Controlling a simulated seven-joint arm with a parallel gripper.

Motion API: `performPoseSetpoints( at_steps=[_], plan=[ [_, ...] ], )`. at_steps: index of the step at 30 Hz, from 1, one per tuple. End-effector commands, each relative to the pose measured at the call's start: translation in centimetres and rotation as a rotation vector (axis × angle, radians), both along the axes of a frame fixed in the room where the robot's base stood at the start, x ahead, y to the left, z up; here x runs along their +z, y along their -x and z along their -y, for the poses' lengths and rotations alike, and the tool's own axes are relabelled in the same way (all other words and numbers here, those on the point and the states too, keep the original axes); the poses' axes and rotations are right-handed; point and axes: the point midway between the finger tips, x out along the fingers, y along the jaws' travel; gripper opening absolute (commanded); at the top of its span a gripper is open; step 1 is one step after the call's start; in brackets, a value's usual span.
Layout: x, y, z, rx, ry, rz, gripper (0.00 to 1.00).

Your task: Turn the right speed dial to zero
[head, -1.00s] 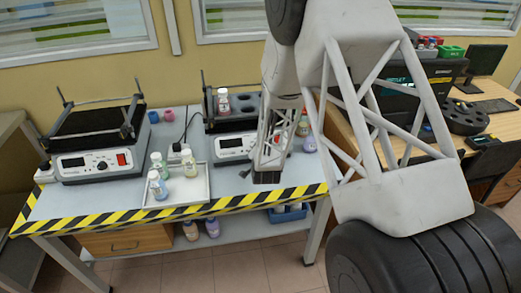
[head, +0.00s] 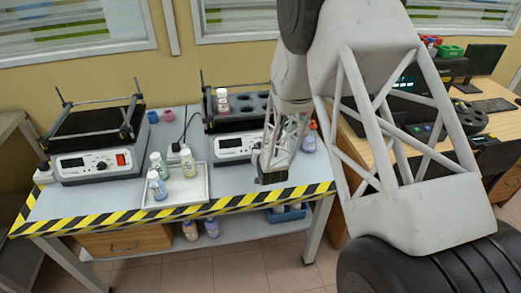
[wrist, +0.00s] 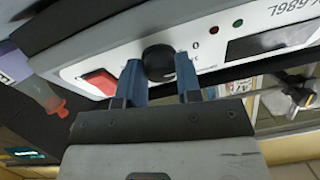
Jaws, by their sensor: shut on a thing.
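The right device (head: 231,146) has a white front panel with a small dark display, seen in the head view. My arm hides the right end of that panel there. In the wrist view its round black speed dial (wrist: 158,62) sits between a red switch (wrist: 101,82) and the dark display (wrist: 270,42). My gripper (wrist: 160,78) has its two blue fingers on either side of the dial, shut on it. In the head view my gripper hangs at the front right of this device, and its fingertips are hidden. The dial's pointer cannot be made out.
A similar device (head: 98,163) stands at the left of the table. A white tray (head: 203,193) with several bottles lies in front, between the devices. A bottle with an orange cap (head: 309,138) stands right of my gripper. Yellow-black tape marks the table's front edge.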

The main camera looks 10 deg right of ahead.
Motion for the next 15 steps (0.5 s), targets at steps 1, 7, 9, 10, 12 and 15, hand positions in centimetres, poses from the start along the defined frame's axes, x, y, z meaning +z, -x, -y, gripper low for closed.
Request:
performPoseSetpoints(
  at_steps=[1,7,9,10,12,15],
  plan=[
    [0.01,0.01,-0.01,0.002,0.004,0.0,0.09],
    [0.02,0.01,-0.02,0.004,0.006,0.0,0.08],
    [0.01,0.0,-0.02,0.004,0.006,0.0,0.08],
    [0.01,0.0,-0.02,0.004,0.006,0.0,0.08],
    [0.01,0.0,-0.02,0.004,0.006,0.0,0.37],
    [0.01,0.0,-0.02,0.004,0.005,0.0,0.52]
  ],
)
